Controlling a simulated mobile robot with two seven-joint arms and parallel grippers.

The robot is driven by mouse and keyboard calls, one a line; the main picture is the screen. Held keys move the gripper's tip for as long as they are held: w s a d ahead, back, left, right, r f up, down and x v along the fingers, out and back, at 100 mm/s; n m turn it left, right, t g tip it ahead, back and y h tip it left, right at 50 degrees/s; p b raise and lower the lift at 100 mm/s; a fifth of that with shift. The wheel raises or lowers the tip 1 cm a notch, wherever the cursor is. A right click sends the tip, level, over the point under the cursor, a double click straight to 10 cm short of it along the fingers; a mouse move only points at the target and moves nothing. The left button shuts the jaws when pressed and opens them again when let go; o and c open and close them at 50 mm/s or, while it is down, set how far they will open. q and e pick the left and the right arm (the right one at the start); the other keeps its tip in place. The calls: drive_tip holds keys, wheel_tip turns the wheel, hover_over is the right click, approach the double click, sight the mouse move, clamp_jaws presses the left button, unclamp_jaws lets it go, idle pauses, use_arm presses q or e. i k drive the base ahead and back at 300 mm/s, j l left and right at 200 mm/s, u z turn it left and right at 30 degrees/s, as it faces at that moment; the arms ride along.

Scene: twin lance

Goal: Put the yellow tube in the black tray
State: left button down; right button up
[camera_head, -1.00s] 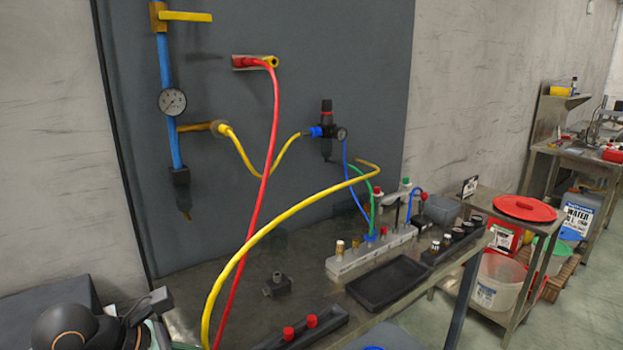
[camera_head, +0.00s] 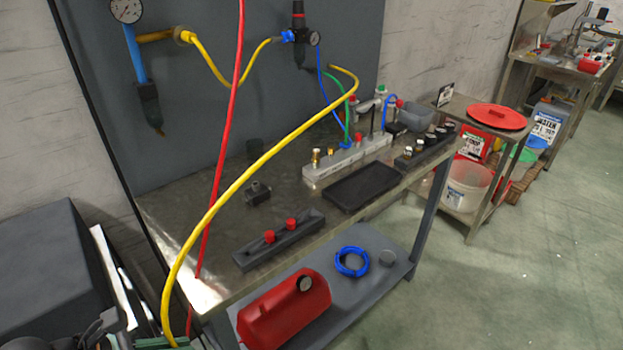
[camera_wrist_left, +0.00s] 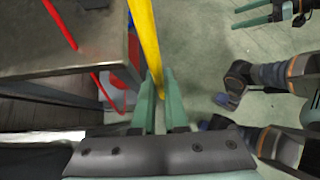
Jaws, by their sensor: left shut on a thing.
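The long yellow tube (camera_head: 245,178) arcs across the head view from the lower left to a free-looking tip above the bench's back. The black tray (camera_head: 362,187) lies on the bench and looks empty. My left gripper (camera_wrist_left: 157,88) is shut on the yellow tube, which also shows in the left wrist view (camera_wrist_left: 146,35). In the head view this gripper is mostly cut off at the lower left. My right gripper (camera_wrist_left: 236,18) shows at the upper right of the left wrist view, its fingers apart and empty.
A red hose (camera_head: 222,150) hangs beside the bench's left end. A grey manifold (camera_head: 345,158) stands behind the tray, and a dark holder with red caps (camera_head: 278,240) lies left of it. A red can (camera_head: 284,312) and a blue coil (camera_head: 352,262) are on the lower shelf.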

sight(363, 185)
drive_tip(key=i+l+u, duration=0.1)
drive_tip(key=l, duration=0.35)
drive_tip(key=i+l+u, duration=0.15)
drive_tip(key=l, duration=0.3)
drive_tip(key=i+l+u, duration=0.1)
drive_tip(key=l, duration=0.4)
drive_tip(key=i+l+u, duration=0.1)
drive_tip(key=i+l, duration=0.15)
drive_tip(key=l, duration=0.25)
drive_tip(key=i+l+u, duration=0.15)
drive_tip(key=l, duration=0.3)
drive_tip(key=l+u, duration=0.1)
drive_tip(key=l, duration=0.4)
